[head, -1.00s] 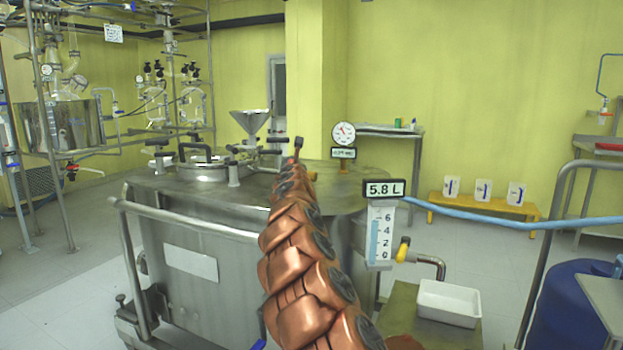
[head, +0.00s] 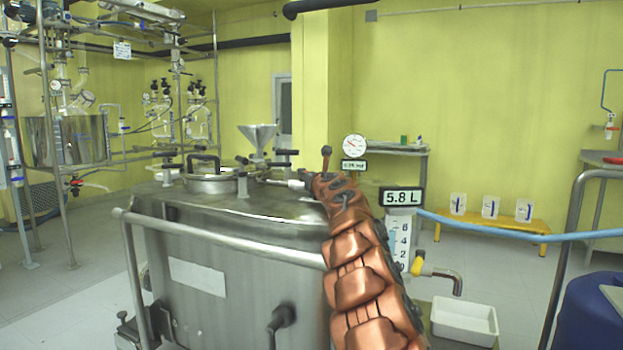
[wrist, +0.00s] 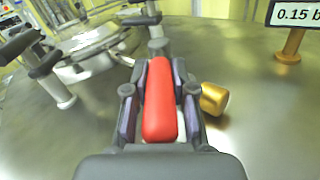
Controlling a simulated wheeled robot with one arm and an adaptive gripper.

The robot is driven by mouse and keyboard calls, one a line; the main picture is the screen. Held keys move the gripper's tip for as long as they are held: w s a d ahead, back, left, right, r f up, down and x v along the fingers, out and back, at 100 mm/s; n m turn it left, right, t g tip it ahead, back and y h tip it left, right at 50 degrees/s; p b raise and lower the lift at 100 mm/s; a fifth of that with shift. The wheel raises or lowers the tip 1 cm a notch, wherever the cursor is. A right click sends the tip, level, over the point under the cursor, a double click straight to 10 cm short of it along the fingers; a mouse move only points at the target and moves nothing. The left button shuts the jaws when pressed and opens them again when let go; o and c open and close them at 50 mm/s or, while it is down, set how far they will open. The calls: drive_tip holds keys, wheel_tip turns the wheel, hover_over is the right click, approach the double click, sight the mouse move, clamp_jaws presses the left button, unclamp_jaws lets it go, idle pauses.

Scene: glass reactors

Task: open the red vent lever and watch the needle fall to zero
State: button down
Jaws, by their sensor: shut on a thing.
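The red vent lever (wrist: 159,108) lies between the two fingers of my gripper (wrist: 163,72) in the wrist view, and the gripper is shut on it. The lever points lengthwise away from the camera, above the steel vessel lid (wrist: 250,130). The round pressure gauge (head: 354,147) stands just right of the arm's tip. Its needle is too small to read surely. The display below it (head: 354,166) reads 0.15 b in the wrist view (wrist: 297,14), cut off at the edge.
A brass cylinder (wrist: 214,99) sits close right of the gripper. A round hatch (head: 211,184), a funnel (head: 257,133) and a knobbed rod (head: 326,157) stand on the vessel. A 5.8 L level display (head: 403,197), blue hose (head: 500,231) and white tray (head: 464,322) are right.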

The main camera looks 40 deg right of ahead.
drive_tip(key=c, duration=0.9)
unclamp_jaws()
drive_tip(key=shift+c, duration=0.2)
drive_tip(key=shift+s, duration=0.1)
